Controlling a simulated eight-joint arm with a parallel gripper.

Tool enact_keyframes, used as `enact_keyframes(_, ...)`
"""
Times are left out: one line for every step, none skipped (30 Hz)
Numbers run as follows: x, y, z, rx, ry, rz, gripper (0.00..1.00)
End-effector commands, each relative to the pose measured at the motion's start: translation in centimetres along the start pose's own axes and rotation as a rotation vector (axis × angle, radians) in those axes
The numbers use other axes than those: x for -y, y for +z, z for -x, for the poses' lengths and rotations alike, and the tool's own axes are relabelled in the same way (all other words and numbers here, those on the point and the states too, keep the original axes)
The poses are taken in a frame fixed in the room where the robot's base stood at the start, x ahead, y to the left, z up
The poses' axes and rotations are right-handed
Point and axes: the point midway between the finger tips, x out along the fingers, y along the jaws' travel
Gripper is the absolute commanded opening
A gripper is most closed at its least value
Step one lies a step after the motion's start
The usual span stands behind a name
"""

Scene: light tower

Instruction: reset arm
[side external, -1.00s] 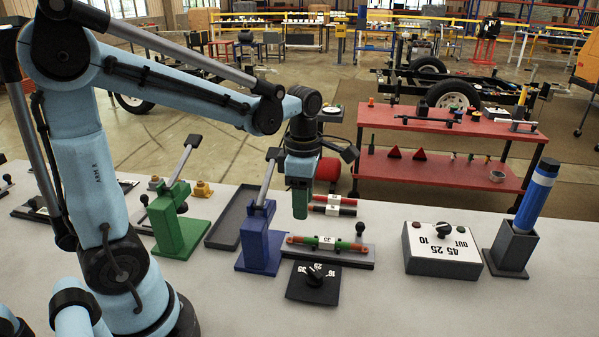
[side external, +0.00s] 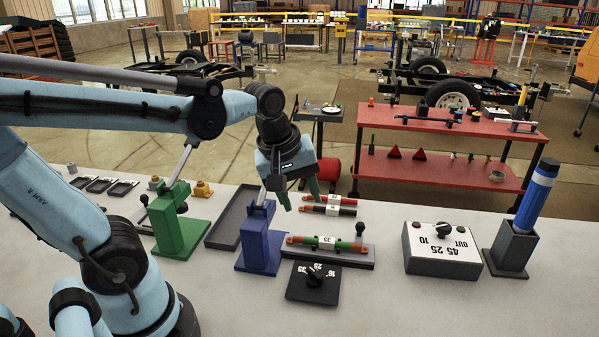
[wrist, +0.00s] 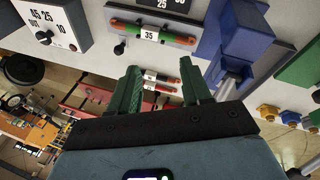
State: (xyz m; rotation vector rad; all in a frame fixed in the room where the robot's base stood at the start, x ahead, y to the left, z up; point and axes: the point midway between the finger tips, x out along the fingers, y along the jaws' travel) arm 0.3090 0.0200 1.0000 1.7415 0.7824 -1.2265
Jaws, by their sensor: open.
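My gripper (side external: 299,195) is open and empty in the side view, its green fingers pointing down above the table, just right of the blue lever stand's (side external: 260,245) top. In the wrist view its fingers (wrist: 159,72) are spread with nothing held between them. A red-and-green tube (side external: 327,243) with a white label lies in a dark holder (side external: 350,259) below and in front of the gripper. The label reads 35 in the wrist view (wrist: 149,36). Two loose labelled tubes (side external: 343,201) lie on the table behind the holder, close to the fingers in the picture.
A green lever stand (side external: 178,235) and an empty dark tray (side external: 230,222) stand to the left. A white dial box (side external: 441,255) and a blue cylinder (side external: 537,195) in a dark socket (side external: 511,247) are at the right.

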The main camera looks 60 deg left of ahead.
Motion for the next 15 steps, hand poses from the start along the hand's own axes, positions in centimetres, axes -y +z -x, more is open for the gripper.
enact_keyframes(0.2,0.5,0.0,-0.015,0.029,-0.119,0.48)
enact_keyframes(0.3,0.7,0.0,-0.026,0.045,-0.193,0.48)
enact_keyframes(0.4,0.9,0.0,-0.042,0.065,-0.291,0.48)
enact_keyframes(0.5,1.1,0.0,-0.056,0.081,-0.364,0.48)
enact_keyframes(0.6,1.3,0.0,-0.070,0.094,-0.436,0.48)
enact_keyframes(0.7,1.5,0.0,-0.091,0.111,-0.532,0.48)
enact_keyframes(0.7,1.7,-0.1,-0.107,0.123,-0.600,0.48)
enact_keyframes(0.8,1.9,-0.1,-0.123,0.133,-0.666,0.48)
enact_keyframes(0.8,2.0,-0.1,-0.144,0.145,-0.748,0.48)
enact_keyframes(0.9,2.2,-0.1,-0.160,0.153,-0.803,0.48)
enact_keyframes(0.9,2.3,-0.2,-0.174,0.158,-0.854,0.48)
enact_keyframes(1.0,2.4,-0.2,-0.193,0.166,-0.915,0.48)
enact_keyframes(1.0,2.5,-0.2,-0.205,0.169,-0.955,0.48)
enact_keyframes(1.0,2.6,-0.3,-0.215,0.172,-0.990,0.48)
enact_keyframes(1.0,2.6,-0.3,-0.228,0.176,-1.027,0.48)
